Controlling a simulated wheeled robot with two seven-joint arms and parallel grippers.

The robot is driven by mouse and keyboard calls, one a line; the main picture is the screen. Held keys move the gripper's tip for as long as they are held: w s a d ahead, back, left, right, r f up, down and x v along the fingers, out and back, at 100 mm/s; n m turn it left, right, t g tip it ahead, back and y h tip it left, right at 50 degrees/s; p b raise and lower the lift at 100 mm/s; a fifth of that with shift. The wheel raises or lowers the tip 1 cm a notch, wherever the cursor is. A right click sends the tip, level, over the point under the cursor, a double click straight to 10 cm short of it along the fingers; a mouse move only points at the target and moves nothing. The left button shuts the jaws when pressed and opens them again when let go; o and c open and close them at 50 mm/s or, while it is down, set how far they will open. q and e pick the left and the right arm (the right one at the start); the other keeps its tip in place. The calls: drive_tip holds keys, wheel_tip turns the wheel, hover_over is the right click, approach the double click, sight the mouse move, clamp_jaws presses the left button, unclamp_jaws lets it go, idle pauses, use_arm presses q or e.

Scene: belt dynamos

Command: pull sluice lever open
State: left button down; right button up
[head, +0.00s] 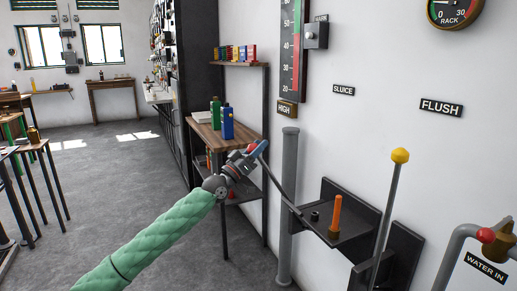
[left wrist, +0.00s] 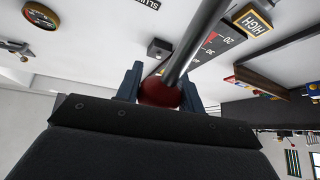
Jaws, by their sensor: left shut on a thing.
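The sluice lever (head: 279,188) is a thin grey rod running from a dark wall bracket (head: 352,222) up and to the left, tilted well over. Its red knob (left wrist: 160,93) sits between the two dark fingers of my left gripper (head: 256,150) in the left wrist view, with the grey rod (left wrist: 196,44) leading away upward. My left gripper is shut on this knob, out from the wall. The SLUICE label (head: 344,90) is on the white wall above. My right gripper is not in view.
A lever with a yellow knob (head: 400,156) stands upright to the right, under the FLUSH label (head: 441,107). An orange handle (head: 337,212) stands on the bracket. A vertical grey pipe (head: 290,150) is close behind the lever. A shelf unit (head: 247,131) with bottles stands behind my gripper.

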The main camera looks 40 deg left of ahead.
use_arm(q)
drive_tip(key=shift+f, duration=0.2)
drive_tip(key=c, duration=1.2)
unclamp_jaws()
drive_tip(key=o, duration=0.3)
drive_tip(key=shift+s+a, duration=0.2)
drive_tip(key=shift+a, duration=0.05)
drive_tip(key=shift+d, duration=0.1)
drive_tip(key=shift+r, duration=0.1)
